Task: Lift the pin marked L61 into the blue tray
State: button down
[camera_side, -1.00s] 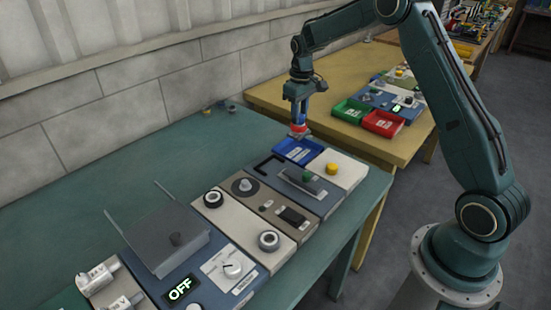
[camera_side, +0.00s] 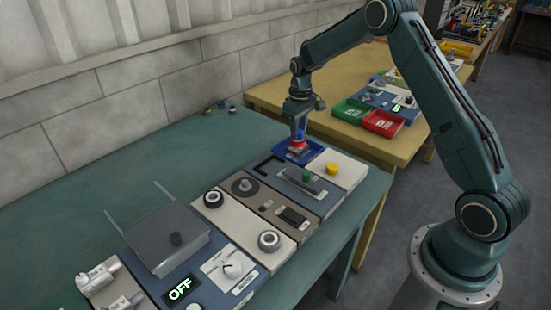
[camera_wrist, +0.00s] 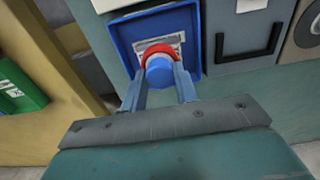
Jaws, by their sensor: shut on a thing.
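The blue tray (camera_side: 311,154) stands at the far end of the row of panels on the teal table. It also shows in the wrist view (camera_wrist: 120,39), with a pale label on its floor. My gripper (camera_side: 298,142) is at the tray, pointing down. In the wrist view my gripper (camera_wrist: 160,80) is shut on a pin (camera_wrist: 159,70) with a blue top and a red collar. The pin appears over or inside the tray; whether it touches the floor I cannot tell. No L61 marking is readable on it.
Beside the tray is a pale panel with a yellow knob (camera_side: 332,168), and nearby a slotted panel with a green knob (camera_side: 307,176). A green tray (camera_side: 351,112) and a red tray (camera_side: 384,122) stand on the yellow table behind. The teal table's back left is mostly clear.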

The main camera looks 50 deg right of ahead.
jog(key=shift+f, duration=0.7)
jog(key=c, duration=1)
grip_release()
notch_tip(320, 180, up, 14)
notch_tip(320, 180, up, 8)
dwell(1.2)
